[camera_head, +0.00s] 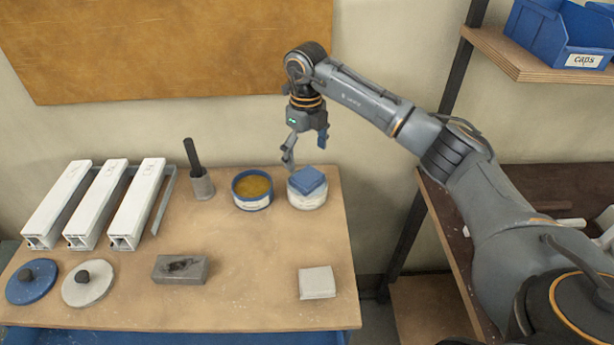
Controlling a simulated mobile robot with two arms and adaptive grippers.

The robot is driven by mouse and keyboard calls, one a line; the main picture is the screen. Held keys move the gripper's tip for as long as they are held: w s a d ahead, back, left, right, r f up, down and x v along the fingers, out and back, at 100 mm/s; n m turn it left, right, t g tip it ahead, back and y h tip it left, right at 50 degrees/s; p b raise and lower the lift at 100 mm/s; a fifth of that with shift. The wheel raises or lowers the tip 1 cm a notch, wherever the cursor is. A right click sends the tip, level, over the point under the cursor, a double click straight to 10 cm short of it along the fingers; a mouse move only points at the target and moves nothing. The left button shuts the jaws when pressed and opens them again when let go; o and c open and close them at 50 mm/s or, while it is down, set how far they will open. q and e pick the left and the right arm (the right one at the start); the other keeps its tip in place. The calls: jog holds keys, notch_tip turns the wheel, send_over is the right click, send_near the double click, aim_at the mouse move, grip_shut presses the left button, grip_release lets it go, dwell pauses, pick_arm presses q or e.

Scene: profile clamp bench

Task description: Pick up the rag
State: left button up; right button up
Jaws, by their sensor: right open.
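A small folded blue cloth (308,180), which looks like a rag, lies on top of a round white tub (306,200) at the back right of the bench. A pale grey, folded-looking square (317,283) lies flat near the front right of the bench; I cannot tell whether it is also a rag. My right gripper (306,146) hangs above and slightly behind the white tub, fingers spread and pointing down, with nothing between them. It appears apart from the blue cloth. My left gripper is not in view.
A blue tub (253,203) with yellow contents stands beside the white tub. A grey holder with a dark handle (199,178), white profiles (139,205), a grey block (180,269) and two knobbed lids (88,284) are further left. A shelf stands right.

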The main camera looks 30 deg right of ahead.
aim_at(308, 175)
jog(key=shift+f, duration=0.55)
jog(key=f+p, duration=0.2)
jog(key=f, duration=0.1)
jog(key=shift+s+f, duration=0.2)
jog(key=shift+f, duration=0.6)
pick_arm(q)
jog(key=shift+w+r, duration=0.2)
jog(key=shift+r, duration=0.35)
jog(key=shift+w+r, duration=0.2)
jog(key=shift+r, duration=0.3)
pick_arm(e)
jog(key=c, duration=1.3)
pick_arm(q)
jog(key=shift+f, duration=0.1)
pick_arm(e)
jog(key=shift+d+r, duration=0.1)
jog(key=shift+r, duration=0.05)
